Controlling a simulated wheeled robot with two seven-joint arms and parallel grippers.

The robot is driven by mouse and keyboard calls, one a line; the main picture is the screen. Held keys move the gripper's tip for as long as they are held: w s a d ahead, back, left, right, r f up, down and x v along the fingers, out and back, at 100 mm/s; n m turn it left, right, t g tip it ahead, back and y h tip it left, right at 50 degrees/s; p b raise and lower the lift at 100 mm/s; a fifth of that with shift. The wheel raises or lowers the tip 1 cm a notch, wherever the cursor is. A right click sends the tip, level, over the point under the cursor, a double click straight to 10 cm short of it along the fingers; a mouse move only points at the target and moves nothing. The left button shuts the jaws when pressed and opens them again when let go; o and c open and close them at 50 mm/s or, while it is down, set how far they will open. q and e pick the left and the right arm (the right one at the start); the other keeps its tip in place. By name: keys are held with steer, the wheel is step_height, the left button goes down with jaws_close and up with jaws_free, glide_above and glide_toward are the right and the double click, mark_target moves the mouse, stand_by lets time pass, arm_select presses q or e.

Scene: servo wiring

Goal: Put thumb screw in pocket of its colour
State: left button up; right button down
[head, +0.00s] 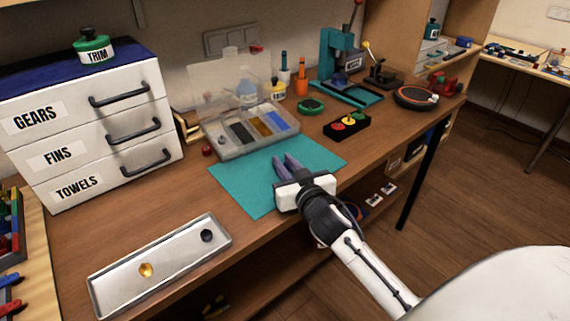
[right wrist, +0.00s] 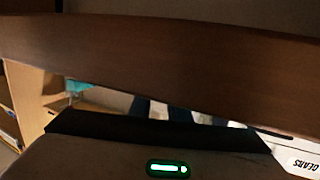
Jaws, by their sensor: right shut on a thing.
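My right gripper (head: 285,163) is over the teal mat, in front of the pocket box. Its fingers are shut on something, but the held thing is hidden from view. The grey box (head: 230,153) has its clear lid (head: 228,82) raised at the back; its pockets show dark, blue and brown-gold colours. A yellow thumb screw (head: 146,270) and a dark thumb screw (head: 207,236) lie apart in the pale metal tray (head: 185,272). A small red knob-like piece (head: 207,150) sits on the table left of the box. My left gripper is not in view.
The teal mat (head: 245,190) lies before the box. A black button block (head: 346,126), a green round piece (head: 311,106) and a teal press (head: 340,65) stand to the right. White drawers (head: 85,120) stand left. Brown wood (right wrist: 160,55) crosses the right wrist view.

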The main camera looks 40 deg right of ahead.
steer(key=shift+f, duration=0.1)
steer(key=c, duration=1.7)
jaws_free()
steer(key=shift+o, duration=0.2)
